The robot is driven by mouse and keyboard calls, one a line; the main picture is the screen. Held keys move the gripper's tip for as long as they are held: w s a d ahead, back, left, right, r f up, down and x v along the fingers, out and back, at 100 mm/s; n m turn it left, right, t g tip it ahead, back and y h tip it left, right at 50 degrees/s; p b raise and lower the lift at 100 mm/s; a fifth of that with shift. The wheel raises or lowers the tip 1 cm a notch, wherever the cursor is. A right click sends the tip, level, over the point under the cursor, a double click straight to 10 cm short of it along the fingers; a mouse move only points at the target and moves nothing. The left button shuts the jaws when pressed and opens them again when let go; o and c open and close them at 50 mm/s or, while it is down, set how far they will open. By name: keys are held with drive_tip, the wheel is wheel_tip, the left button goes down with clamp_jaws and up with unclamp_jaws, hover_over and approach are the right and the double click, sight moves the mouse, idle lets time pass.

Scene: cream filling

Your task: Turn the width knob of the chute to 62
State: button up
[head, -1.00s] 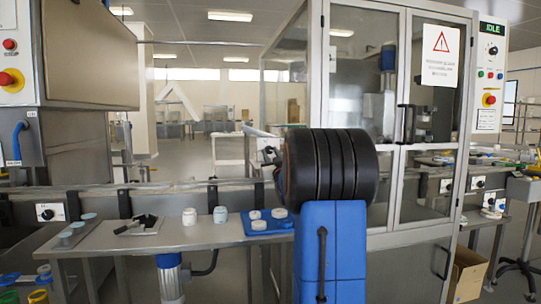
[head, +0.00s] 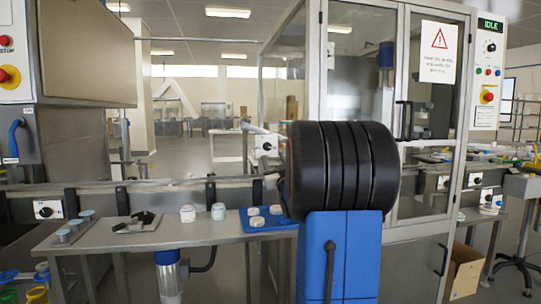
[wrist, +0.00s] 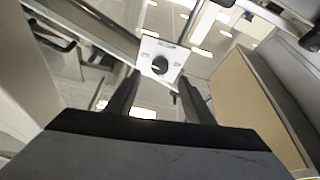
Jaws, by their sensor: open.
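A white plate with a round dark knob (wrist: 159,65) shows in the wrist view, just beyond my fingertips and roughly centred between them. My gripper (wrist: 159,82) is open, with its two dark fingers apart and nothing between them; whether they touch the knob is not clear. In the head view, a small white knob plate (head: 266,145) sits just left of my black arm joint. My gripper is mostly hidden behind that joint there. The scale and any number on the knob are too small to read.
Other white knob plates stand at the left (head: 47,209) and right (head: 474,180) on the line. A metal bench (head: 150,241) holds jars (head: 219,211), a blue tray (head: 249,229) and a black tool (head: 140,219). A glazed cabinet (head: 312,70) stands behind my arm.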

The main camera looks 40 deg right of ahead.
drive_tip(key=shift+v, duration=2.25)
